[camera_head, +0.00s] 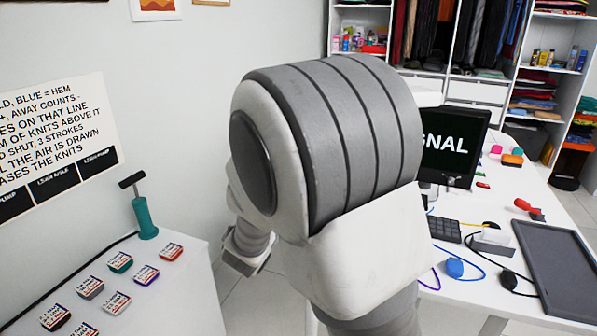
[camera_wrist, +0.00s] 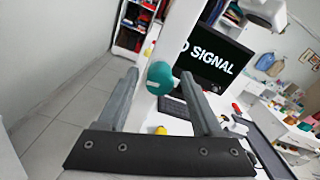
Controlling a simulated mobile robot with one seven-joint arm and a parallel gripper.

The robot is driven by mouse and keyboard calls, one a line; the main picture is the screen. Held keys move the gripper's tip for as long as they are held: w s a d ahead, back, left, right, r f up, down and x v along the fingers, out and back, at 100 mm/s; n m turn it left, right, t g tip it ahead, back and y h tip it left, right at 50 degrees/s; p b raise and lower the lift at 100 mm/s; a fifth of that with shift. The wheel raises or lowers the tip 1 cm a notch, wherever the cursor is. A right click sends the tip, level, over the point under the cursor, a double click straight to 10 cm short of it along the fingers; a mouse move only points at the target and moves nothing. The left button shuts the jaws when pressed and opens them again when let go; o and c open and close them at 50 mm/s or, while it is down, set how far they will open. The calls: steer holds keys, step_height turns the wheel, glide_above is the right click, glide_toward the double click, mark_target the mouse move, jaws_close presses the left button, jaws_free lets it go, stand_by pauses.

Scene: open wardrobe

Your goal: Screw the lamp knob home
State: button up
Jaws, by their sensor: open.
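My gripper (camera_wrist: 159,80) is open in the wrist view, its two grey fingers apart. A teal rounded thing (camera_wrist: 160,76) shows between and beyond the fingertips; I cannot tell whether it is the lamp knob or part of the lamp, nor how far off it is. A small yellow thing (camera_wrist: 160,130) shows lower, between the fingers. I make out no certain lamp or knob in the head view, where my arm covers the middle and hides my fingers.
A monitor (camera_head: 452,145), also in the wrist view (camera_wrist: 207,56), stands on the white desk (camera_head: 470,262) with a keypad (camera_head: 446,230), cables and a dark tray (camera_head: 560,268). At left, a white table (camera_head: 185,295) bears a teal pump (camera_head: 143,215) and several small folded pieces. Wardrobe shelves (camera_head: 545,90) stand behind.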

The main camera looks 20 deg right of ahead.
steer(key=shift+r+n+p, duration=0.15)
steer(key=shift+n+p, duration=0.95)
steer(key=shift+p, duration=0.2)
steer(key=shift+n+p, duration=0.3)
steer(key=shift+n, duration=0.2)
jaws_close()
steer(key=shift+f+m+b, duration=0.25)
steer(key=shift+m+b, duration=0.25)
steer(key=shift+b, duration=0.1)
steer(key=shift+m+b, duration=0.6)
steer(key=shift+b, duration=0.05)
steer(key=shift+m+b, duration=1)
steer(key=shift+b, duration=0.25)
